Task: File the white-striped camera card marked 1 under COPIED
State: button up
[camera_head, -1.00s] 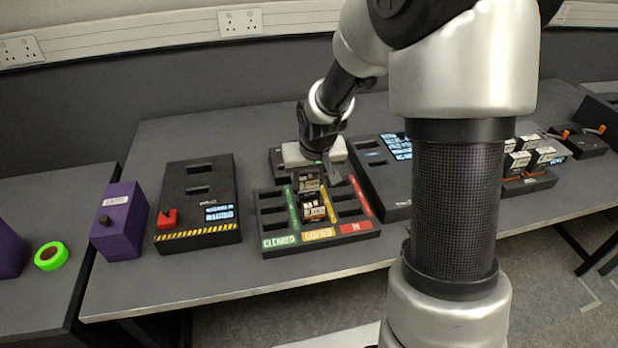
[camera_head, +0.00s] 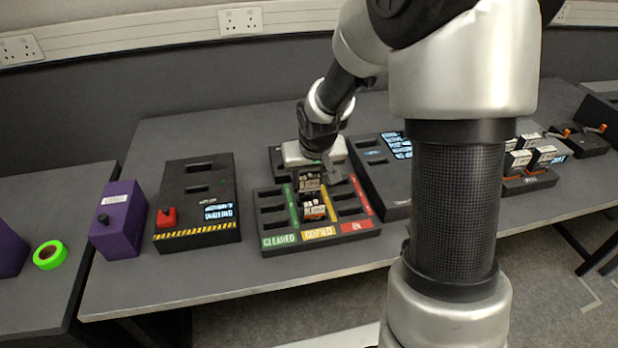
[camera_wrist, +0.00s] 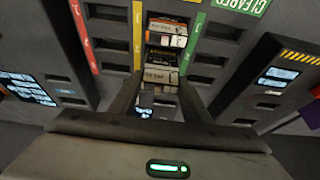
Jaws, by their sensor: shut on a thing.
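The dark filing tray (camera_head: 372,235) has a green CLEARED, a yellow COPIED and a red IN column. My gripper (camera_head: 309,184) is over the back of the COPIED column, shut on a pale-labelled card (camera_head: 309,180). In the wrist view the fingers (camera_wrist: 160,88) flank this card, whose white label (camera_wrist: 160,76) faces up; its number is not readable. Another card with an orange stripe (camera_head: 314,211) sits in the front COPIED slot. It also shows at the top of the wrist view (camera_wrist: 166,28). Whether the held card touches the slot floor is hidden.
A black box with a red knob (camera_head: 195,205) and a purple box (camera_head: 119,220) stand left of the tray. A black unit with a screen (camera_head: 380,170) is close on its right. A rack of several cards (camera_head: 530,165) stands farther right. The CLEARED slots look empty.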

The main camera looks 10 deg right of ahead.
jog(key=shift+f+b, duration=1.55)
dwell(1.7)
dwell(0.3)
jog(key=o, duration=1.5)
jog(key=shift+c, duration=0.2)
jog(key=shift+r, duration=0.15)
jog(key=shift+r+p, duration=2.8)
jog(key=shift+r, duration=0.85)
